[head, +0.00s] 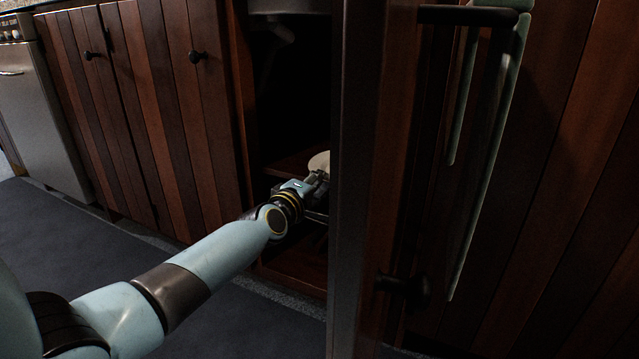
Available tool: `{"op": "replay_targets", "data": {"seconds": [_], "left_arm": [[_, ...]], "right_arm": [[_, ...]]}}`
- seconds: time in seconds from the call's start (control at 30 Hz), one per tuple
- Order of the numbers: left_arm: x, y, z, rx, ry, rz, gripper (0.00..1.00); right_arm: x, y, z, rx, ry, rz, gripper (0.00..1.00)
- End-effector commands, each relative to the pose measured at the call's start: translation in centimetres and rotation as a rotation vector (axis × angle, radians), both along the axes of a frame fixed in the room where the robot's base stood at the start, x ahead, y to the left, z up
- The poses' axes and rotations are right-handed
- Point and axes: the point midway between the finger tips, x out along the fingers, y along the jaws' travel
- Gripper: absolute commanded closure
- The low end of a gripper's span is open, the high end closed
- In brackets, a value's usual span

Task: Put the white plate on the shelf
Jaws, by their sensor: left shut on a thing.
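The white plate (319,162) shows as a small pale rounded piece inside the open cabinet, partly hidden by my left gripper and the door edge. My left gripper (318,183) reaches into the cabinet and is shut on the plate at its near side. The wooden shelf (290,165) lies inside the cabinet at about the plate's height. I cannot tell whether the plate touches the shelf. My right gripper is not in view.
An open wooden cabinet door (375,150) stands close to the right of my left arm and blocks the view. Closed striped cabinet doors (150,100) and a grey appliance (40,110) line the left. A dark mat (70,240) covers the floor.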

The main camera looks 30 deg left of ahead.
Motion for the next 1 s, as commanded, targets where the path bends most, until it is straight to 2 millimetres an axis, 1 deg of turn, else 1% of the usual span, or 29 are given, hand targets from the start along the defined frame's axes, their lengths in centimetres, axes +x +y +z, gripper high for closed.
{"op": "replay_targets", "data": {"seconds": [0.03,0.07,0.1,0.23,0.47,0.63,0.77,1.0], "left_arm": [[0.0,0.0,-0.3,0.000,-0.002,0.001,1.00],[0.0,0.0,-0.4,0.000,0.002,0.000,0.93],[0.0,0.0,-0.3,0.000,0.001,0.000,0.87],[0.0,0.0,-0.3,0.000,0.001,0.000,0.71],[0.0,0.0,-0.3,0.000,0.001,0.000,0.71],[0.0,0.0,0.3,0.000,0.000,0.000,0.71],[-2.2,-0.1,0.5,0.000,0.000,0.000,0.71],[-7.7,-0.4,1.1,0.001,0.000,0.000,0.71]], "right_arm": [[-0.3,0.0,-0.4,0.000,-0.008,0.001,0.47],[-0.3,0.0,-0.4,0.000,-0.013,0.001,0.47],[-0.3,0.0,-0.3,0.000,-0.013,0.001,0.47],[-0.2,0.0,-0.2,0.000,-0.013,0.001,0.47],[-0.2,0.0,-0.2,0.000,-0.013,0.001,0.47],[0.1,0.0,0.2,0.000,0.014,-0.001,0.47],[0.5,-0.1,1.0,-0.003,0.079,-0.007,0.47],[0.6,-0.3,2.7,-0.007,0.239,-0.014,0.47]]}}
